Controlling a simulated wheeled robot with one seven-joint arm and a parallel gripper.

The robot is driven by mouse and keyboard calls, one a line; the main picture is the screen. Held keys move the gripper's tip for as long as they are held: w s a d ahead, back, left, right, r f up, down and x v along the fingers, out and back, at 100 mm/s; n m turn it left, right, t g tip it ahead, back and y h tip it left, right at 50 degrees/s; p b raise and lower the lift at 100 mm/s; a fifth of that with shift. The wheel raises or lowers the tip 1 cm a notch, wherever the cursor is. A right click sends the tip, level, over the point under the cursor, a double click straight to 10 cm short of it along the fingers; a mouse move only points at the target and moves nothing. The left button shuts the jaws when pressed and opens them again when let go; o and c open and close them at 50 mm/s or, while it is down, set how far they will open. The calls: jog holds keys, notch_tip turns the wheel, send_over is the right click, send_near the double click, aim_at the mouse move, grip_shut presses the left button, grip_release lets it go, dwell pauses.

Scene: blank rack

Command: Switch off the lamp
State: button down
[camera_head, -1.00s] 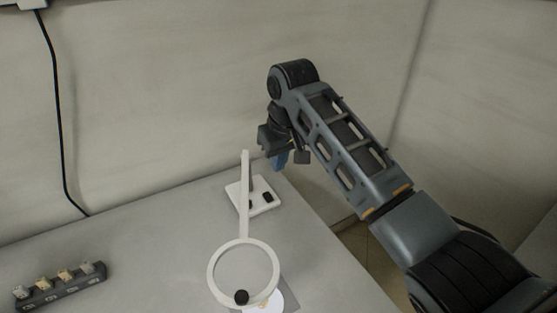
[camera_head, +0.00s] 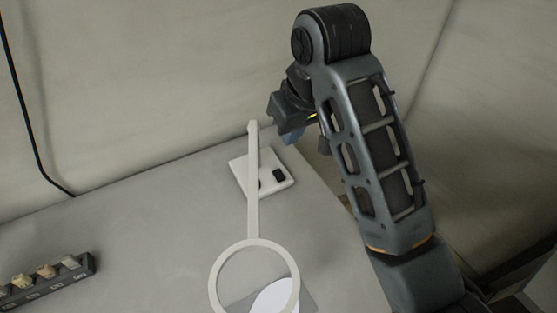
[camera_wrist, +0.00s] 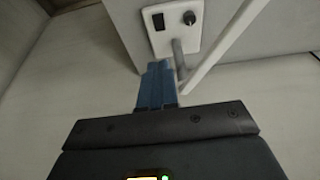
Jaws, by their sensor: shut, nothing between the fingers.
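The lamp is white, with a large ring head (camera_head: 255,243) low in the head view, a thin stem (camera_head: 253,205) and a flat base plate (camera_head: 242,170) on the table. One black control (camera_head: 279,175) shows on the plate. In the wrist view the base plate (camera_wrist: 170,45) carries a black rocker switch (camera_wrist: 158,21) and a round black knob (camera_wrist: 189,17). My gripper (camera_wrist: 159,66), with blue fingers, is shut and empty, just short of the plate's edge. In the head view my gripper (camera_head: 290,136) is beyond the plate. I cannot tell whether the lamp is lit.
A dark rack (camera_head: 45,283) with several pale blocks stands at the lower left. A white disc (camera_head: 275,298) lies under the ring. The lamp's stem (camera_wrist: 225,45) slants right of my fingers in the wrist view. The table (camera_head: 130,225) between rack and lamp is clear.

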aim_at(277, 171)
jog(key=shift+f, duration=0.1)
jog(key=x, duration=1.3)
jog(key=shift+s+f+p, duration=0.2)
jog(key=shift+f+p, duration=0.2)
jog(key=shift+f, duration=0.1)
